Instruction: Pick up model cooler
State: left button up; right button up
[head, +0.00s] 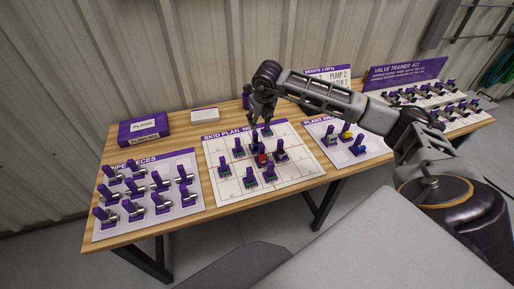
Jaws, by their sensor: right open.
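My right gripper (260,122) reaches in from the right and points down over the far part of the skid plan board (215,187). It is open, with its fingertips close to the purple-topped models there; contact is too small to tell. A red model (262,160) stands among several purple-handled pieces on this board. On the plant board (320,130) to the right stand a yellow model (346,134) and a blue model (357,147). No readable label shows which model is the cooler. My left gripper is out of view.
The pipe pieces board (150,229) with several handled pieces lies left on the wooden table (190,140). The valve trainer board (405,75) is far right. A ribbed wall closes the back.

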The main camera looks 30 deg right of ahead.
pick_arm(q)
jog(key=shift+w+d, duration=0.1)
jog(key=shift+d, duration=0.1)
pick_arm(e)
jog(key=shift+w+a+r+m+t, duration=0.1)
jog(key=shift+w+m+t, duration=0.1)
jog(key=shift+m, duration=0.4)
jog(key=shift+w+a+r+m+t, duration=0.1)
jog(key=shift+w+m, duration=0.05)
jog(key=shift+m, duration=0.45)
jog(key=shift+d+f, duration=0.1)
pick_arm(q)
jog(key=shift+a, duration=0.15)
pick_arm(e)
jog(key=shift+f, duration=0.1)
send_over(254, 133)
jog(key=s, duration=0.2)
jog(key=f, duration=0.6)
jog(key=shift+s+a+f+p, duration=0.1)
jog(key=shift+a+p, duration=0.2)
jog(key=shift+p, duration=0.1)
jog(key=shift+x, duration=0.9)
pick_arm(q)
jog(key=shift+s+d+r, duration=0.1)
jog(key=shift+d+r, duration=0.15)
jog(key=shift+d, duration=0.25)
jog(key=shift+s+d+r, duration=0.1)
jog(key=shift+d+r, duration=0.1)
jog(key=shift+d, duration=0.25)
